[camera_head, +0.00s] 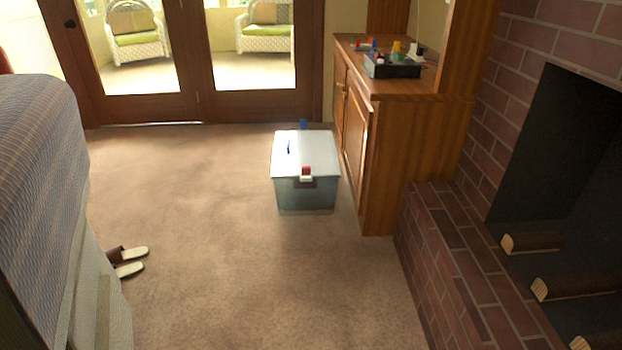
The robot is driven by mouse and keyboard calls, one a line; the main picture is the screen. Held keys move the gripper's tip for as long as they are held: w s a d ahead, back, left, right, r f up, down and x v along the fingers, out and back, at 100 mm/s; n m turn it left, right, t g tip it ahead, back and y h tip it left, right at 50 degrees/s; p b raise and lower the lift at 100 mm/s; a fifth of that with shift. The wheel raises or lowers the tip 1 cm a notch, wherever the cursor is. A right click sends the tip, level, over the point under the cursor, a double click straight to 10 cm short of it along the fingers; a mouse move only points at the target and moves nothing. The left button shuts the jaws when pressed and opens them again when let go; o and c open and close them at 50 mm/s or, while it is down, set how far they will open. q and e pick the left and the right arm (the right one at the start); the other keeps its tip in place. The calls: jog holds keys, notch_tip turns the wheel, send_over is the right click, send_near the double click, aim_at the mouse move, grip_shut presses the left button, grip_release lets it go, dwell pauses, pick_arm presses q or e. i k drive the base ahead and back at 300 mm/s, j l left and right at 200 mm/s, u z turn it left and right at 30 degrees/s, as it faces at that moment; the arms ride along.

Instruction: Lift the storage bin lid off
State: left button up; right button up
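The storage bin (306,197) stands on the carpet beside the wooden cabinet, in the middle of the head view. Its body is translucent grey-blue. The pale lid (314,150) lies on top of it. A red and white latch with a dark part (306,174) shows on the near side, and a blue piece (303,124) shows at the far edge. Whether the latches are fastened is too small to tell. Neither of my grippers is in view.
A wooden cabinet (385,165) with a black tray of small items (392,68) is right of the bin. A brick hearth (450,270) is at lower right. A cloth-covered piece of furniture (40,170) and slippers (130,262) are at left. Carpet before the bin is clear.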

aim_at(293, 150)
jog(key=i+l+u, duration=0.1)
jog(key=i+j+z, duration=0.15)
jog(key=i, duration=0.3)
jog(key=i+j+z, duration=0.2)
jog(key=i, duration=0.25)
jog(key=i+j+z, duration=0.15)
jog(key=i, duration=0.25)
jog(key=i+j+z, duration=0.2)
jog(key=i, duration=0.25)
